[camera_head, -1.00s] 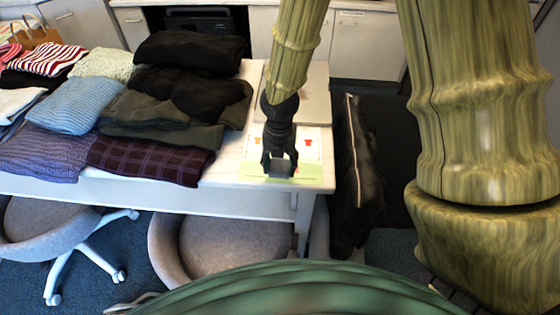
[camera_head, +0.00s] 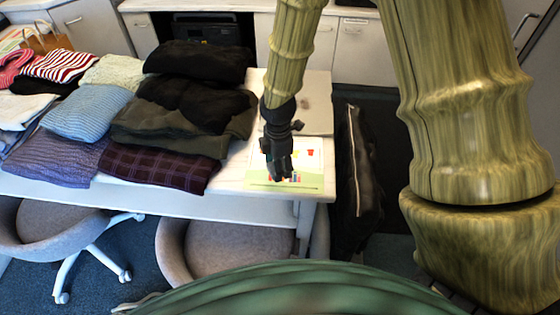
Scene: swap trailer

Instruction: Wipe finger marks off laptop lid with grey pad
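The laptop lid (camera_head: 316,117) is a flat, pale grey-beige panel lying at the back right of the white table, partly behind my arm. A small dark smudge shows near its upper edge. My gripper (camera_head: 280,176) points down over a printed sheet with a green border (camera_head: 316,180), in front of the lid. Its dark fingers look close together, seen at an angle. I cannot make out the grey pad, and whether the fingers hold it is hidden.
Folded clothes cover the table left of my gripper, the nearest a dark plaid one (camera_head: 160,168). A black bag (camera_head: 357,165) stands off the table's right edge. Grey chairs (camera_head: 230,250) stand at the front. The white table (camera_head: 232,182) has little bare surface.

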